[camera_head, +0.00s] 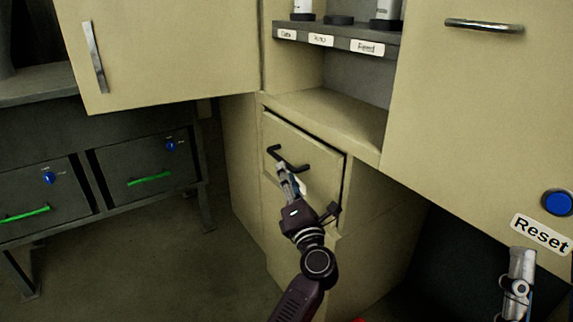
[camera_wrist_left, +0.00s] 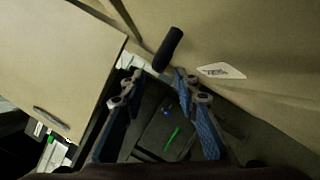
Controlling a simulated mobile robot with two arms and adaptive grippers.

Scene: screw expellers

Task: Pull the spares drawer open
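The drawer (camera_head: 325,178) is a beige front in the cabinet under the counter, with a dark gap along its top and right edges. I cannot tell whether it stands slightly out. Its black bar handle (camera_head: 291,160) also shows in the left wrist view (camera_wrist_left: 168,48). A white label (camera_wrist_left: 222,71) lies beside the handle; its text is unreadable. My left gripper (camera_head: 286,172) is at the handle's lower side. In the left wrist view its blue-padded fingers (camera_wrist_left: 155,85) are apart, with the handle just beyond the tips. My right gripper (camera_head: 520,268) is at lower right, its fingers unclear.
A beige door (camera_head: 165,45) hangs at upper left and another panel (camera_head: 470,110) stands at right, with a blue button (camera_head: 557,202) and a Reset label (camera_head: 541,234). Dark units with green handles (camera_head: 148,179) stand at left. Floor (camera_head: 190,255) before them is clear.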

